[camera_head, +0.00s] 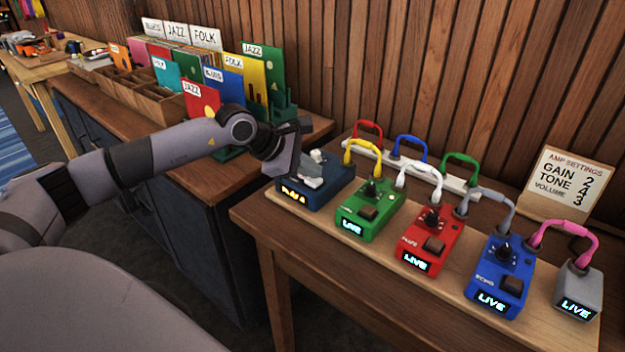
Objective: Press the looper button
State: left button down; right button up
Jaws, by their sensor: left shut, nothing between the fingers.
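A row of effect pedals stands on a light wooden board (440,285) on the table. The dark navy pedal (322,198) at the left end has an orange-lit display, unlike the others, and is probably the looper; its label is too small to read. My left gripper (306,180) is shut and empty, pointing down over the navy pedal's top. It hides part of that top, including any button there. I cannot tell whether the fingertips touch it. My right gripper is not in view.
Green (369,211), red (429,240), blue (501,274) and grey (580,288) pedals show LIVE, joined by arched cables. An amp settings card (566,184) stands behind. A counter with a record rack (160,102) lies left, beyond a gap.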

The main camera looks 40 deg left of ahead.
aim_at(311, 181)
pick_arm(q)
jog(key=shift+f, duration=0.25)
dwell(0.4)
jog(key=shift+r, duration=0.7)
notch_tip(311, 181, up, 6)
jog(key=p, duration=0.3)
jog(key=shift+p, duration=0.3)
jog(key=shift+d, duration=0.1)
dwell(0.3)
